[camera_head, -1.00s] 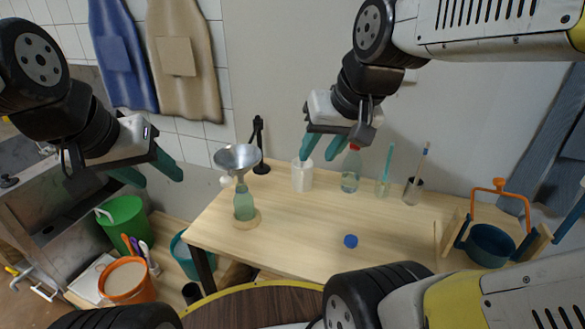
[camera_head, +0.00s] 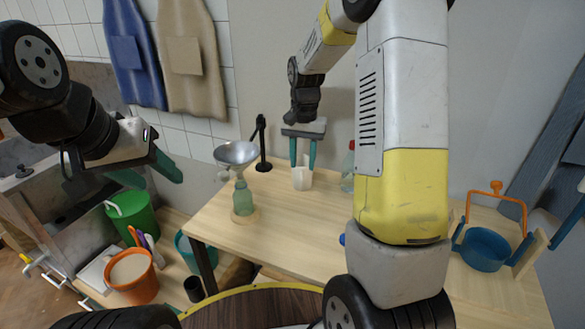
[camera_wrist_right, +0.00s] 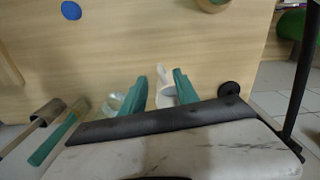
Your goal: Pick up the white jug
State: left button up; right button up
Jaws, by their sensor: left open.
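The white jug (camera_head: 302,181) stands upright on the wooden table, near its back edge. My right gripper (camera_head: 302,166) points down at the jug from above, its teal fingers apart. In the right wrist view the jug (camera_wrist_right: 165,94) shows between the two fingers (camera_wrist_right: 160,75), with a gap beside it; I cannot tell whether either finger touches it. My left gripper (camera_head: 155,178) is open and empty at the left, away from the table.
A black stand (camera_head: 261,145) is behind. A blue pot (camera_head: 484,250) sits at the right. The front table middle is clear.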

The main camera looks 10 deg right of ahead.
aim_at(302, 176)
notch_tip(302, 176, down, 8)
jog(key=shift+r, duration=0.15)
grip_shut()
dwell(0.3)
dwell(1.3)
